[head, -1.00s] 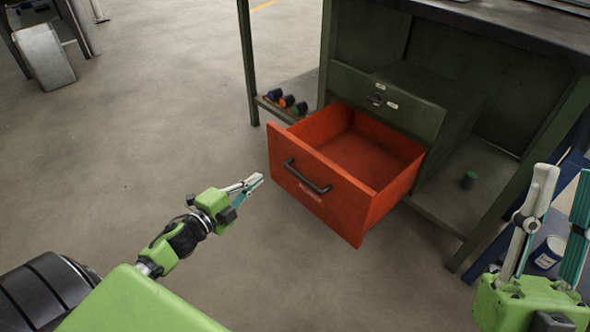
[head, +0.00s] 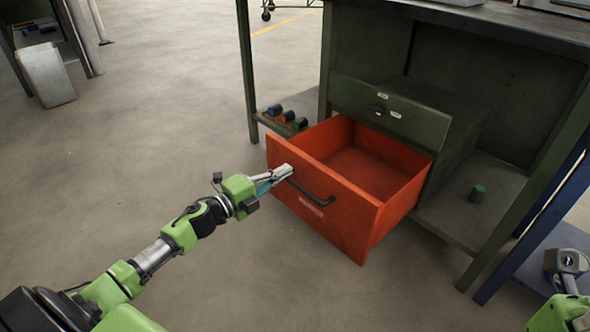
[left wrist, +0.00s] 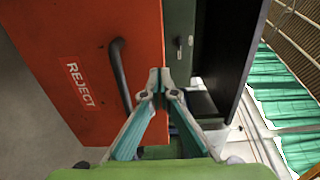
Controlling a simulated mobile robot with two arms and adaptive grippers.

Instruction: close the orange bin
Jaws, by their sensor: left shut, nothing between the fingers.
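The orange bin (head: 318,221) is a drawer pulled well out of the green bench, open at the top and empty. Its front has a dark bar handle (head: 310,193) and, in the left wrist view, a REJECT label (left wrist: 80,85). My left gripper (head: 284,173) is shut and empty, its tips at the bin front by the left end of the handle. In the left wrist view the tips (left wrist: 161,85) lie over the front's edge, beside the handle; I cannot tell whether they touch. Part of my right arm (head: 562,313) shows at the bottom right; its fingers are not clear.
The green bench (head: 480,25) stands behind the bin. A blue-framed stand (head: 535,262) is at the right. The floor in front is clear.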

